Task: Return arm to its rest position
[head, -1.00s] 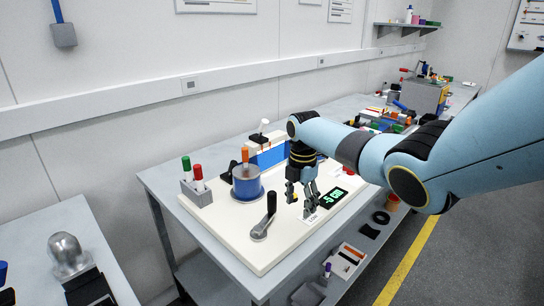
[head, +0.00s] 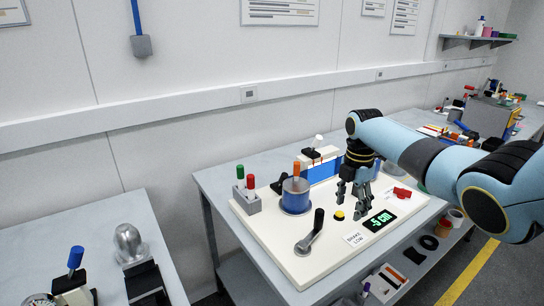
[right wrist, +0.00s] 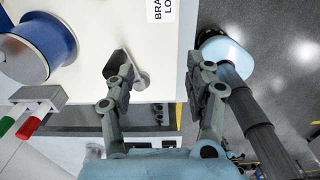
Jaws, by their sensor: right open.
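My right gripper (head: 354,212) hangs open and empty above the white board (head: 283,262) in the head view, near a yellow button (head: 339,215) and a display (head: 380,220) reading -5 cm. In the right wrist view its two fingers (right wrist: 160,85) are apart with nothing between them; a grey crank (right wrist: 140,80) shows behind the finger on the left. The right arm, light blue, reaches in from the right of the head view. My left gripper is not in view.
The board carries a blue spool (head: 295,198), a crank with black knob (head: 310,235), a marker holder (head: 246,203) and a red part (head: 402,193). Another table (head: 85,245) stands at left. A lower shelf holds trays. Clear floor lies at right.

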